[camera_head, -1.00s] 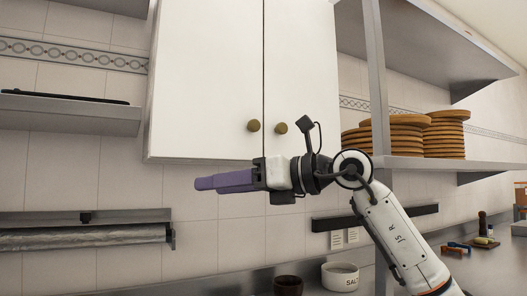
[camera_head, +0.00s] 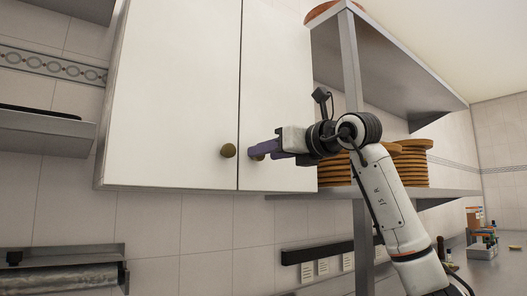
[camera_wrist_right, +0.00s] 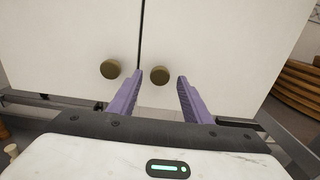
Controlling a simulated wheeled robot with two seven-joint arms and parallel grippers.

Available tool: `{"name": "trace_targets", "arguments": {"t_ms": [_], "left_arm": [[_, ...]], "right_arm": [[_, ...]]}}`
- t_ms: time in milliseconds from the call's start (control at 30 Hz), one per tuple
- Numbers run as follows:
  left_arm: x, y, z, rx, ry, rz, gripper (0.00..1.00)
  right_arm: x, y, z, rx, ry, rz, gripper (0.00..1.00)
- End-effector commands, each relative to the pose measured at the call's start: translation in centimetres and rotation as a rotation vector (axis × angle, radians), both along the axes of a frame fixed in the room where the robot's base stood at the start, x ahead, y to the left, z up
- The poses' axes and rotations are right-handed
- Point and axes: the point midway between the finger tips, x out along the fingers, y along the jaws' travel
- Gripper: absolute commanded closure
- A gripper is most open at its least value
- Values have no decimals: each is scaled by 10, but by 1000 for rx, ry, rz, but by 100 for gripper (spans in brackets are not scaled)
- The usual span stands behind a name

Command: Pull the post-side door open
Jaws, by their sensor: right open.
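A white wall cabinet has two doors. The post-side door (camera_head: 292,85) is the right one, beside the metal post (camera_head: 350,70), and it is closed. Its round brass knob (camera_head: 257,154) is partly hidden by my right gripper (camera_head: 262,149) in the head view. In the right wrist view the same knob (camera_wrist_right: 160,75) shows between the two purple fingers of my right gripper (camera_wrist_right: 157,82), which are open and apart from it on both sides. The left door (camera_head: 180,90) is closed too, with its own knob (camera_head: 228,150). My left gripper is not in view.
A black wall strip (camera_head: 318,252) runs below the cabinet. A foil roll holder (camera_head: 60,272) is at lower left.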

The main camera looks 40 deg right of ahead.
Motion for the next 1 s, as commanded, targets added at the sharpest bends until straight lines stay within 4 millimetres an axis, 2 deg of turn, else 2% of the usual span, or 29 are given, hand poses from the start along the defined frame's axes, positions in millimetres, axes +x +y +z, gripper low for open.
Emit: {"name": "trace_targets", "arguments": {"t_ms": [100, 200, 467, 500, 767, 1000], "left_arm": [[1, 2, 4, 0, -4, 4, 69], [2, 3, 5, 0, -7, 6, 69], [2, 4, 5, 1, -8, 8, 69], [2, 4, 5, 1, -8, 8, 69], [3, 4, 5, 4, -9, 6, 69], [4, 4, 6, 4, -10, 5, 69]], "right_arm": [[13, -1, 1, 0, 1, 1, 55], [19, -2, 0, 0, 1, 0, 55], [21, -2, 0, -1, -1, 0, 55], [21, -2, 0, -1, 0, 0, 57], [20, -2, 0, -1, 0, 1, 100], [21, 1, 0, 0, 0, 14, 100]]}}
